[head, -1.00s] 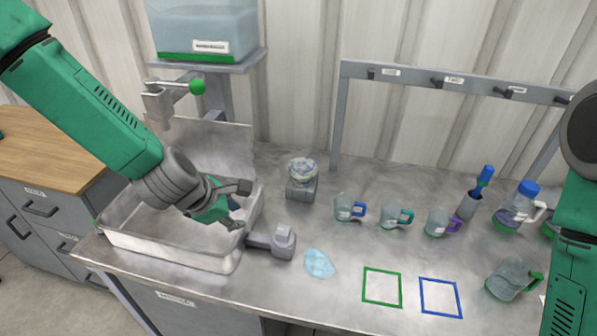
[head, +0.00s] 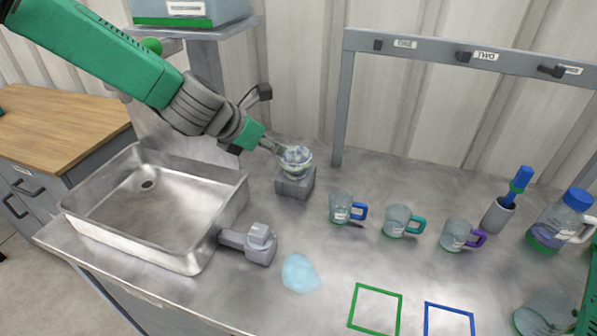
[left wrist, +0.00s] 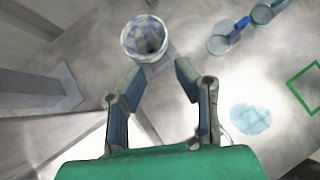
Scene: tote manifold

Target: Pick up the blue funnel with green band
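I cannot make out a blue funnel with a green band for certain. In the left wrist view this vessel (left wrist: 146,38) has a pale rim and a mottled blue inside. My left gripper (head: 280,148) is at the vessel's upper left in the head view; touching or apart cannot be told there. In the left wrist view the gripper (left wrist: 160,68) has its two fingers apart, with nothing between them and the vessel beyond their tips. My right gripper is not in view.
A metal sink (head: 150,208) stands at left, with a grey device (head: 258,243) beside it. Three handled cups (head: 341,207), a grey holder (head: 497,216) and a blue-capped jug (head: 566,220) stand at right. A light blue patch (head: 300,273) lies in front.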

